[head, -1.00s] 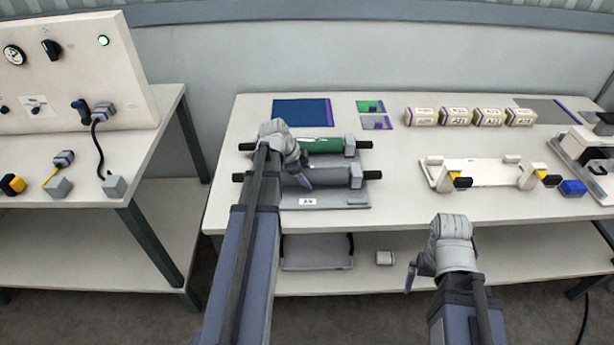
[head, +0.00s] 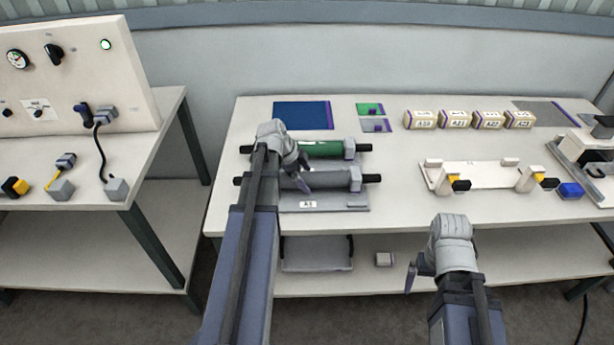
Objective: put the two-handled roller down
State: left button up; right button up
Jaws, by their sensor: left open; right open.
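Two rollers with black end handles lie one behind the other on a grey tray (head: 345,200) on the table. The back roller is green (head: 325,149); the front roller is grey (head: 325,180). Both appear to rest in grey end blocks, and their left parts are partly hidden by my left arm. My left gripper (head: 304,172) is open, over the left part of the rollers; whether it touches them I cannot tell. My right gripper (head: 411,277) is open and empty in front of the table's front edge, well right of the rollers.
A white stand (head: 480,176) with yellow-and-black clamps and a blue block (head: 570,190) are at the right. Several labelled packs (head: 453,119) line the back. A blue mat (head: 300,114) lies behind the rollers. Bare table lies between tray and stand.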

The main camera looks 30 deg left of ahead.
pick_arm(q)
jog(key=p+v, duration=0.8)
jog(key=v, duration=0.2)
jog(key=shift+s+r+p, duration=0.1)
jog(key=shift+r+p, duration=0.15)
jog(key=shift+p, duration=0.1)
jog(key=b+x, duration=1.1)
jog(key=x, duration=0.1)
jog(key=shift+f, duration=0.15)
jog(key=shift+r, duration=0.25)
